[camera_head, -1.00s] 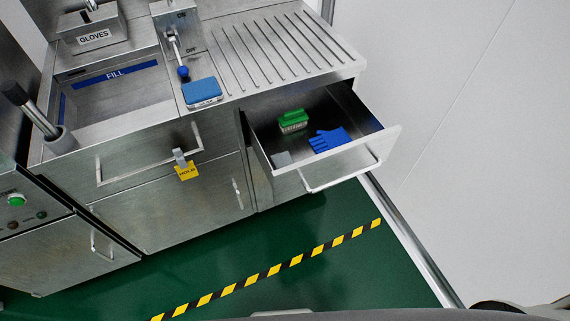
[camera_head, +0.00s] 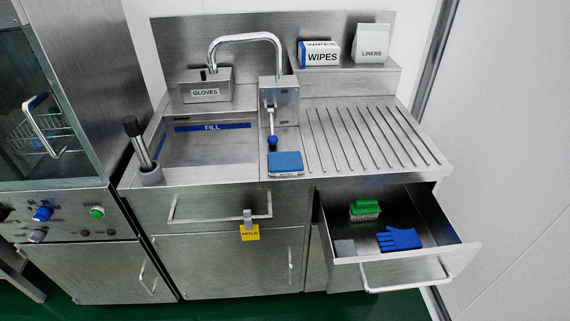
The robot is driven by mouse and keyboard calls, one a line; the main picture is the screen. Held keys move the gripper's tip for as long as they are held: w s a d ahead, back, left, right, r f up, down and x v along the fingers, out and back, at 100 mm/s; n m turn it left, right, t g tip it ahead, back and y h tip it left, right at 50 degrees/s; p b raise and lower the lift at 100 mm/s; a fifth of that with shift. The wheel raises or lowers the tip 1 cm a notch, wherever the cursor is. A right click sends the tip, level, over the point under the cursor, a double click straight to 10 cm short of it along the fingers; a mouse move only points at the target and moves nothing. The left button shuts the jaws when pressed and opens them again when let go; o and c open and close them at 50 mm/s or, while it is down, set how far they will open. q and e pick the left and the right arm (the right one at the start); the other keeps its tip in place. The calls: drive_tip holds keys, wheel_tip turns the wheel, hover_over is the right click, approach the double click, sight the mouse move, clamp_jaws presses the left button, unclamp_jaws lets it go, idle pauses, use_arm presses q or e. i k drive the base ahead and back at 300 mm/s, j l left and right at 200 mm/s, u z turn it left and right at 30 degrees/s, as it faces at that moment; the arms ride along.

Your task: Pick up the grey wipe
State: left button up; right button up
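A small flat grey piece (camera_head: 345,247), which looks like the grey wipe, lies in the front left corner of the open drawer (camera_head: 452,240). In the same drawer a green-topped brush or block (camera_head: 364,210) lies behind it and a blue glove (camera_head: 399,239) lies to its right. Neither of my grippers shows in the head view, so nothing of mine is near the drawer in this picture.
The drawer juts out below the ribbed drainboard (camera_head: 370,140). A sink (camera_head: 210,148) with a tap, a lever with a blue knob (camera_head: 272,140) and a blue sponge-like block (camera_head: 285,162) are to the left. A WIPES box (camera_head: 319,54) and LINERS box (camera_head: 371,44) stand on the back shelf.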

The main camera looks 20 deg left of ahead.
sight(346, 248)
drive_tip(key=i+j+z, duration=0.15)
drive_tip(key=j+z, duration=0.15)
drive_tip(key=j, duration=0.35)
drive_tip(key=i+j+z, duration=0.1)
drive_tip(key=j+z, duration=0.2)
drive_tip(key=j, duration=0.3)
